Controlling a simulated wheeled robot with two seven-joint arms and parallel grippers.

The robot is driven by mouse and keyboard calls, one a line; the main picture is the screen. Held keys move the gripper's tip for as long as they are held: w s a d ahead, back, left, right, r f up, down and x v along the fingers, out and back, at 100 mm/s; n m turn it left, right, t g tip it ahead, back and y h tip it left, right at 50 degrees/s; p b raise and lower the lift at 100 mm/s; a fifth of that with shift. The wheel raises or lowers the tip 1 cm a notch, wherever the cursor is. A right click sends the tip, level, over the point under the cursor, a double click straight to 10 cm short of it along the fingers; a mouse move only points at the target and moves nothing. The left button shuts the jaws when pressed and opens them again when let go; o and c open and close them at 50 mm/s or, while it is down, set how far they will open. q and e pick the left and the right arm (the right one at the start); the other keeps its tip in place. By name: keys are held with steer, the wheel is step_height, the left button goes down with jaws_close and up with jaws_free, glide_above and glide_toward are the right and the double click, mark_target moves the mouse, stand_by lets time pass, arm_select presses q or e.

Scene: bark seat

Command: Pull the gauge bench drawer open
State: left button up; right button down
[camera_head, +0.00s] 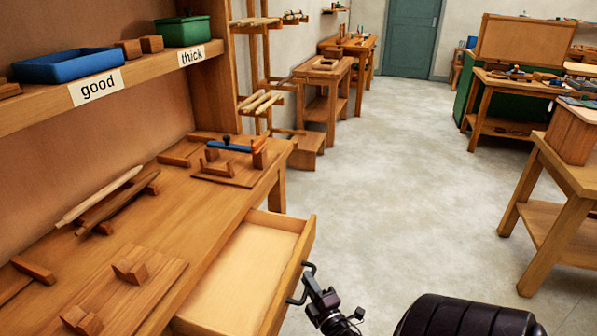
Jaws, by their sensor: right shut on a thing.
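The gauge bench (178,208) is a wooden workbench on the left. Its drawer (243,268) is pulled out from the bench front, and its inside looks empty and pale. A dark bar handle (291,299) is on the drawer's front panel. My right gripper (308,285) is at the drawer front and is shut on the handle. The black wrist behind it comes from the bottom of the view. My left gripper is not in view.
On the bench lie wooden blocks, a pale rod (98,196) and a fixture with a blue bar (228,145). A shelf above holds a blue tray (68,66) and a green box (182,30). Another wooden table (560,190) stands at right. The grey floor between is clear.

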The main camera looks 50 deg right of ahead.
steer(key=shift+s+f, duration=0.1)
steer(key=c, duration=1.5)
jaws_free()
steer(key=shift+o, duration=0.2)
steer(key=shift+s, duration=0.1)
steer(key=v, duration=0.7)
steer(key=shift+s+a, duration=0.2)
steer(key=shift+s, duration=0.1)
